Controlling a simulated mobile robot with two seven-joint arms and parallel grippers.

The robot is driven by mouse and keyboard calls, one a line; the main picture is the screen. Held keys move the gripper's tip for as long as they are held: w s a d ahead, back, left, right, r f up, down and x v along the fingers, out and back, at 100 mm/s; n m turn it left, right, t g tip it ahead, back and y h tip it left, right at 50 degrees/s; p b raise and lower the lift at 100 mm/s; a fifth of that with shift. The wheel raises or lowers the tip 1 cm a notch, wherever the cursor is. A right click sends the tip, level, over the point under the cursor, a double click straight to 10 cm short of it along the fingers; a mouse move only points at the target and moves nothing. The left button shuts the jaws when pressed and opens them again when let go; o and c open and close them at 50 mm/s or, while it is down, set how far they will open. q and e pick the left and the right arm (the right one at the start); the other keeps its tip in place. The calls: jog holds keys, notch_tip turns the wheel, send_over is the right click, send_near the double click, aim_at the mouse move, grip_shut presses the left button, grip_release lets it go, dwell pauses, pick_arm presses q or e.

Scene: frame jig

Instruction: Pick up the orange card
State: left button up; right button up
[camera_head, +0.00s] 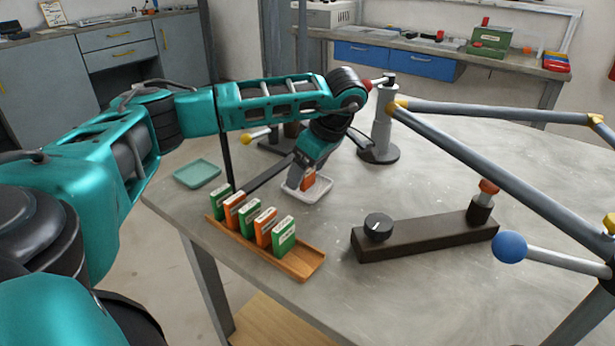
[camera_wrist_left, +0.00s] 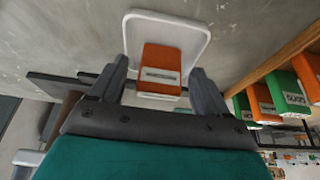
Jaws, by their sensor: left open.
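An orange card (camera_head: 309,181) with a white label stands in a small white tray (camera_head: 320,193) on the grey table. In the left wrist view the orange card (camera_wrist_left: 161,70) sits between the two fingers, with gaps at both sides. My left gripper (camera_head: 301,177) is open, pointing down at the tray, and partly hides the card in the head view. In the left wrist view the white tray (camera_wrist_left: 196,32) surrounds the card. My right gripper is in neither view.
A wooden rack (camera_head: 308,268) left of the tray holds several green and orange cards (camera_head: 265,228). A teal dish (camera_head: 197,174) lies behind it. A dark bar with a knob (camera_head: 425,235), a grey post (camera_head: 381,135) and a tube frame (camera_head: 490,155) occupy the right side.

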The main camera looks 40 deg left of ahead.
pick_arm(q)
jog(key=shift+f, duration=0.1)
jog(key=c, duration=1)
jog(key=shift+c, duration=0.2)
